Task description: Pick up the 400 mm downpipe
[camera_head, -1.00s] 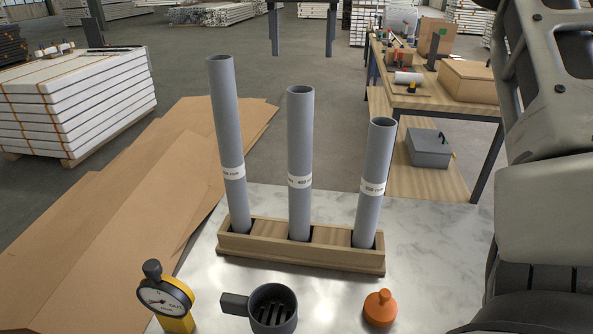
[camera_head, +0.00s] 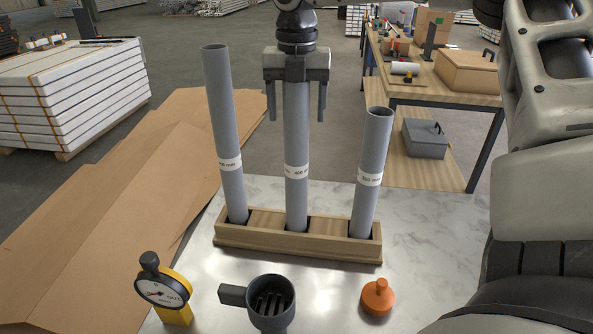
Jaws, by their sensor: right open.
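Three grey downpipes stand in a wooden rack (camera_head: 330,248) on a marble-look table. The middle downpipe (camera_head: 296,135) has a white label that seems to read 400 mm, though it is small. My right gripper (camera_head: 297,112) is over its upper part, fingers pointing down, one at each side of the pipe, with gaps showing. The gripper is open and hides the pipe's top. The taller left downpipe (camera_head: 224,120) and the shorter right downpipe (camera_head: 372,150) stand free of the gripper. My left gripper is not in view.
A yellow dial gauge (camera_head: 165,290), a dark grey drain fitting (camera_head: 268,302) and an orange plug (camera_head: 377,297) are in front of the rack. A workbench (camera_head: 445,95) with boxes stands behind at the right. Cardboard sheets (camera_head: 110,200) lie on the floor at the left.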

